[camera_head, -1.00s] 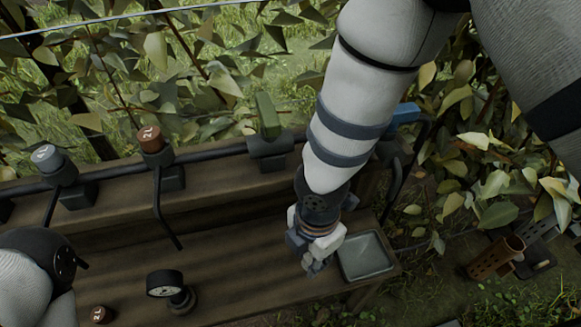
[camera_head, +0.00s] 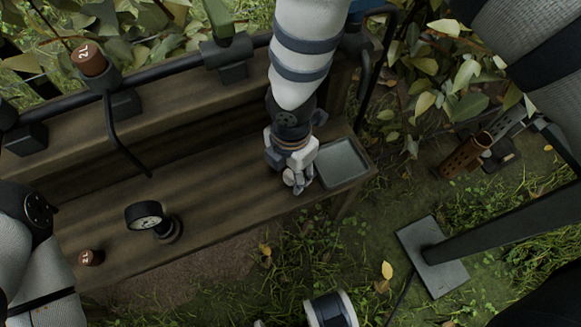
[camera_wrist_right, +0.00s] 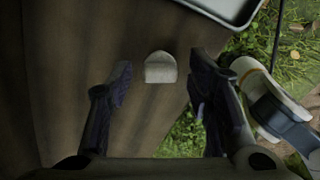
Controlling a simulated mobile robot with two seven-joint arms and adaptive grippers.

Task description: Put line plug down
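My right gripper (camera_head: 292,180) points down at the wooden bench, just left of a grey tray (camera_head: 343,160). In the right wrist view its two dark fingers (camera_wrist_right: 158,68) stand apart. A small pale piece (camera_wrist_right: 160,69) with a rounded end shows between them, with a gap on each side; it may be the line plug. Whether it rests on the bench is hard to tell. A brown cap marked 2L (camera_head: 91,257) lies on the bench's front left. My left arm shows at the lower left; its fingers are out of view.
A dial gauge (camera_head: 147,215) stands on the wooden bench (camera_head: 215,205). A dark pipe with a brown 2L cap (camera_head: 89,58) and a green-topped fitting (camera_head: 222,30) runs behind. A white-and-dark spool (camera_head: 331,309) is at the lower edge. Bare bench lies between gauge and gripper.

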